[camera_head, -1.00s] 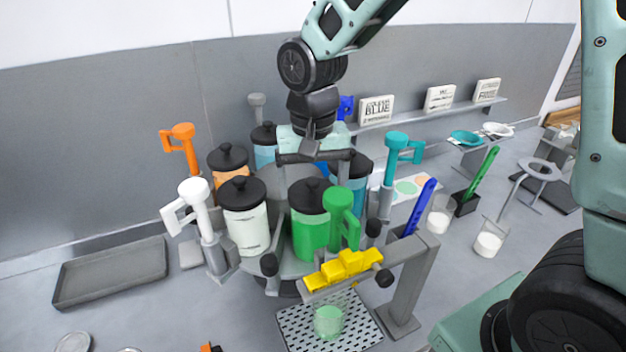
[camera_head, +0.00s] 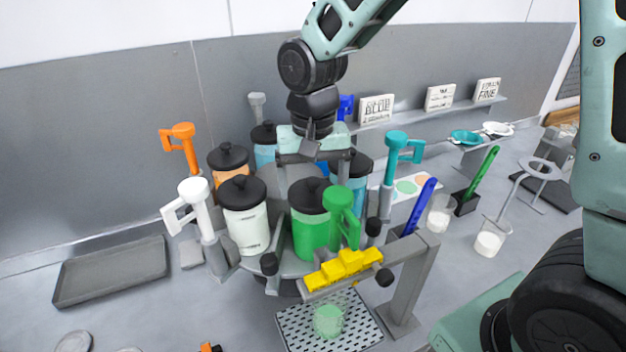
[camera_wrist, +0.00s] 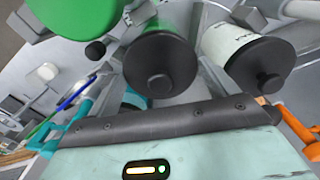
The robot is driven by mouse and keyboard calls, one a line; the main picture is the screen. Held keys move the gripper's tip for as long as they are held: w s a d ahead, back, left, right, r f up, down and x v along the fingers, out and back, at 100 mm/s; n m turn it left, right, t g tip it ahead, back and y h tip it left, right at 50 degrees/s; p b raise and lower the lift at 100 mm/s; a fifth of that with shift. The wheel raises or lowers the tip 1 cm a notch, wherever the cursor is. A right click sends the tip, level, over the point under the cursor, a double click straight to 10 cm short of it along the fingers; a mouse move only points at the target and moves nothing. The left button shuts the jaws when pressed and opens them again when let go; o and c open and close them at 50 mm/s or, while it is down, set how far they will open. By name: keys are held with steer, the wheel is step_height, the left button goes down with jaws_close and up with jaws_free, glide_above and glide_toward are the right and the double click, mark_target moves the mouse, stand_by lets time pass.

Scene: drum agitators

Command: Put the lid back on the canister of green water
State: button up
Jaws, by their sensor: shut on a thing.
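The canister of green water (camera_head: 311,238) stands upright at the front of a round carousel. Its black lid (camera_head: 308,196) sits over its mouth and looks level; whether it is fully seated I cannot tell. In the wrist view the lid (camera_wrist: 160,65) faces me with its round knob, in front of the green canister body. My gripper (camera_head: 315,165) points down just above and behind this lid in the head view.
A white canister (camera_head: 245,228) and an orange one (camera_head: 229,168), both lidded, stand to the left. A green pump handle (camera_head: 342,212) rises close to the right. Yellow blocks (camera_head: 344,268) sit on a bar in front, above a cup (camera_head: 328,320) of green liquid.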

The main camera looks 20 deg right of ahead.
steer(key=shift+f, duration=0.1)
stand_by(0.7)
steer(key=o, duration=0.8)
steer(key=shift+r+p, duration=2.9)
steer(key=shift+r, duration=0.65)
jaws_close()
